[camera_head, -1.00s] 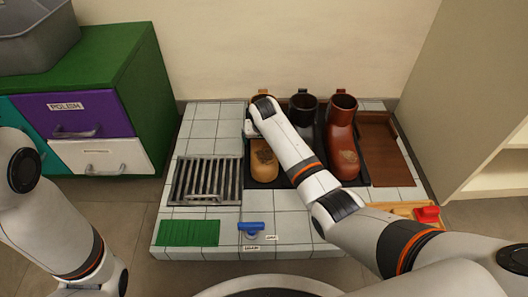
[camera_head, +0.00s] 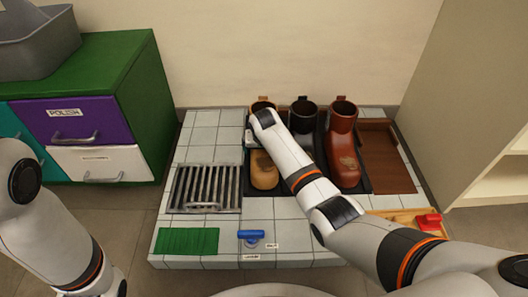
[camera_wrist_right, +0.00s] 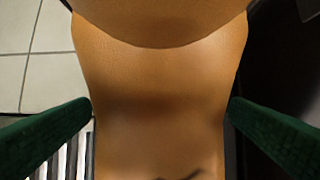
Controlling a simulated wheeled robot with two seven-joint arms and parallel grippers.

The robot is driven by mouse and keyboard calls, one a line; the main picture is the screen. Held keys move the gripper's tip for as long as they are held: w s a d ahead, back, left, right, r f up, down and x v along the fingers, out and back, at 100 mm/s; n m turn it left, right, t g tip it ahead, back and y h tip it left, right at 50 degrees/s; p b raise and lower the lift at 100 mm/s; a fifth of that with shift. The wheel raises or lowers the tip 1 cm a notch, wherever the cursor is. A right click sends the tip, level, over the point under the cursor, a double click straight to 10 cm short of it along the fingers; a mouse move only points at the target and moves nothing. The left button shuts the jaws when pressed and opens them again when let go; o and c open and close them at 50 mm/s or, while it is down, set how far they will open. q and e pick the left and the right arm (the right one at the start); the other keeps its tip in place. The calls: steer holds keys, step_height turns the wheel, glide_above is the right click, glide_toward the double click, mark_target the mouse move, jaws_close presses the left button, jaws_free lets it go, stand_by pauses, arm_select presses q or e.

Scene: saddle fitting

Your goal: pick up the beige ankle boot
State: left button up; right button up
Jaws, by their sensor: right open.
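The beige ankle boot (camera_head: 264,172), tan in colour, stands upright in the left place of a dark tray, its toe toward me. My right arm covers part of its shaft in the head view. In the right wrist view the boot (camera_wrist_right: 160,75) fills the middle. My right gripper (camera_wrist_right: 160,108) is open, with one green finger on each side of the boot; a narrow gap or contact at the sides is hard to tell. In the head view its fingers are hidden behind the wrist. My left arm shows at the left edge, its gripper out of frame.
A black boot (camera_head: 303,116) and a red-brown boot (camera_head: 343,150) stand close to the right. A metal grate (camera_head: 205,188), green mat (camera_head: 188,241) and blue-handled tool (camera_head: 251,236) lie on the tiled top. A brown tray (camera_head: 386,155) at the right is empty.

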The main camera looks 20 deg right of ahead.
steer(key=shift+c, duration=0.2)
steer(key=c, duration=1.3)
steer(key=shift+c, duration=0.2)
